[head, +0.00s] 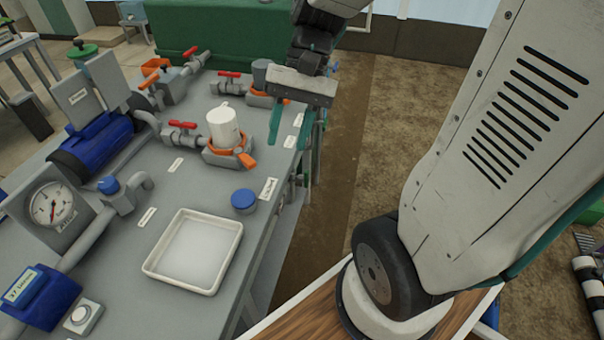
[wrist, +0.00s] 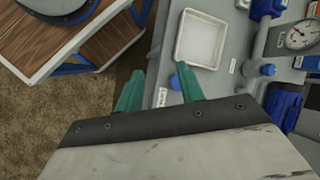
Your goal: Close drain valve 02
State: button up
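Several red-handled valves sit on the grey skid top in the head view: one at the back (head: 190,52), one right of it (head: 229,75) and one nearer (head: 183,125). The small white labels beside them are too small to read, so I cannot tell which is drain valve 02. My gripper (head: 294,135) hangs over the skid's right edge, its teal fingers pointing down. The wrist view also shows my gripper (wrist: 160,88), with its fingers well apart and nothing seen held between them. No red handle shows in the wrist view.
A blue cap (head: 243,200) and a white tray (head: 153,269) are nearer. A pressure gauge (head: 52,204) and blue pump (head: 92,150) stand left. Bare floor (head: 395,115) lies right of the skid.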

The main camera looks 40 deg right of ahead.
jog(key=w+d+f+m+t+y, duration=0.1)
jog(key=w+d+f+m+y, duration=0.45)
jog(key=w+f, duration=0.3)
jog(key=m+t+y, duration=0.4)
jog(key=m+t, duration=0.6)
jog(key=m, duration=0.1)
send_over(306, 186)
jog(key=s, duration=0.3)
notch_tip(306, 186, down, 18)
jog(key=s+d+f+m+t+h, duration=0.1)
jog(key=d+f+m+t+h, duration=0.15)
jog(key=f, duration=0.35)
jog(key=s+d+f+m+t+h, duration=0.1)
jog(key=d+f+m+t+h, duration=0.1)
jog(key=d+f+m+t, duration=0.3)
jog(key=shift+n+g, duration=0.3)
jog(key=shift+g, duration=0.55)
jog(key=w+a, duration=0.3)
jog(key=a, duration=0.1)
jog(key=w+a+f, duration=0.1)
jog(key=w+a, duration=0.1)
jog(key=a, duration=0.1)
jog(key=shift+w, duration=0.35)
grip_shut()
